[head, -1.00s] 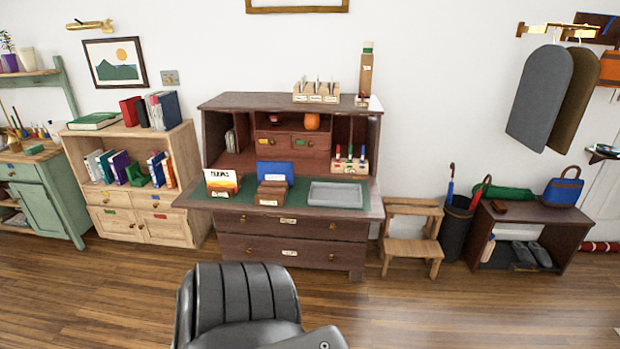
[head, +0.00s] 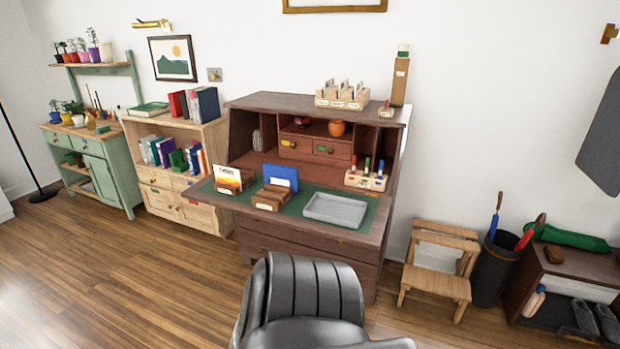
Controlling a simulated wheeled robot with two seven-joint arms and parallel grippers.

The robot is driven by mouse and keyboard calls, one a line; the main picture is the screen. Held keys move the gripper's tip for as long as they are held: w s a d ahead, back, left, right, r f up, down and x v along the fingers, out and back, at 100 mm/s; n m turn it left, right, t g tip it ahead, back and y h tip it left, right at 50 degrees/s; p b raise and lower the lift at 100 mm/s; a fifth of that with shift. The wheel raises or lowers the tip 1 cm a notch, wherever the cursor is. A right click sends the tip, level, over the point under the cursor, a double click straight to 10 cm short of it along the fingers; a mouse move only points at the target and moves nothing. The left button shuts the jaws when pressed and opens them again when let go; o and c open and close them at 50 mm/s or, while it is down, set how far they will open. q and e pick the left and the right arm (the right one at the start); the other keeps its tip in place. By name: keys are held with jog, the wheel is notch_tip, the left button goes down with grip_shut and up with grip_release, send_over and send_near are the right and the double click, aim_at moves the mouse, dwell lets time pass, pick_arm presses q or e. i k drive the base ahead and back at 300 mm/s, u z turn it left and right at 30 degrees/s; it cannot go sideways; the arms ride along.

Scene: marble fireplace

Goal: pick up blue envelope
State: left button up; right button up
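The blue envelope (head: 281,176) stands upright in or just behind a small brown wooden holder (head: 268,200) on the desk's green writing surface. The holder hides its lower part. A white and orange card (head: 229,179) stands to its left and a grey tray (head: 336,210) lies to its right. The desk (head: 262,228) is dark wood with its writing flap down. Neither of my grippers is in view.
A black leather chair (head: 302,297) stands in front of the desk. A wooden step stool (head: 439,266) and a dark umbrella bin (head: 495,268) stand to the right. A light wood bookcase (head: 155,200) is to the left. Open wooden floor (head: 115,285) lies at the front left.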

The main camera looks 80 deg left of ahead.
aim_at(293, 183)
jog(key=u, duration=0.2)
jog(key=i, duration=1.5)
jog(key=u, duration=1.1)
jog(key=i, duration=0.9)
jog(key=u, duration=1.5)
jog(key=i, duration=0.55)
jog(key=u, duration=0.4)
